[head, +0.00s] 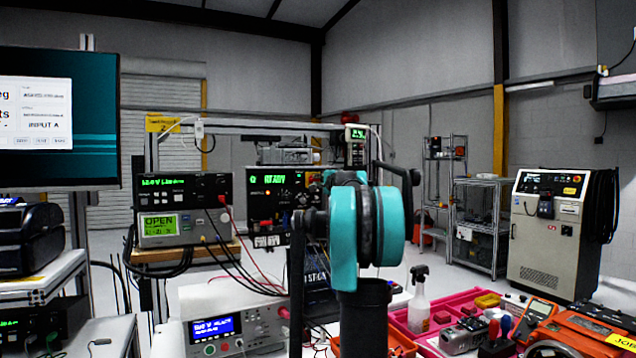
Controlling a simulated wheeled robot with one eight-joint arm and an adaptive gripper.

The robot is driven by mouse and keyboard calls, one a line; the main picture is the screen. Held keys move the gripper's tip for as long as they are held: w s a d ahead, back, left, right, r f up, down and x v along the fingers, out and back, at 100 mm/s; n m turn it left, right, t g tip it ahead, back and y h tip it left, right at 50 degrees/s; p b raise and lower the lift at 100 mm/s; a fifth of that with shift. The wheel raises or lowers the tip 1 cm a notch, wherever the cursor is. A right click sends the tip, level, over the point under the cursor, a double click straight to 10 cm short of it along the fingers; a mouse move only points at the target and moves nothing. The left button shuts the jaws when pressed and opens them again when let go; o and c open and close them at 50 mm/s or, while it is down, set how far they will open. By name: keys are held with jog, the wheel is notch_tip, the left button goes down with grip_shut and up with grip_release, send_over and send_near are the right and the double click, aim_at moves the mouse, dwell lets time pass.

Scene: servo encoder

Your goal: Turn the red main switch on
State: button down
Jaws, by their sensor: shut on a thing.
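A black instrument panel (266,208) with a green "READY" readout stands on the bench at the centre. At its right edge a small red and yellow patch (316,177) shows beside my arm. It may be the red main switch, but it is too small and too covered to tell, and its position cannot be read. My teal and black arm stands in front of the panel's right side and hides what is behind it. My gripper cannot be made out; it appears hidden behind my own arm.
A stacked meter unit (185,210) with dark cables stands left of the panel. A white power supply (235,322) is in front. A spray bottle (419,300), a pink tray (456,306) and an orange case (580,331) lie right. A grey cabinet (548,235) stands beyond.

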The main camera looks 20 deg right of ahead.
jog(key=c, duration=1.6)
grip_release()
jog(key=shift+s, duration=0.15)
jog(key=s, duration=1.1)
jog(key=shift+s+d, duration=0.25)
jog(key=shift+s, duration=0.15)
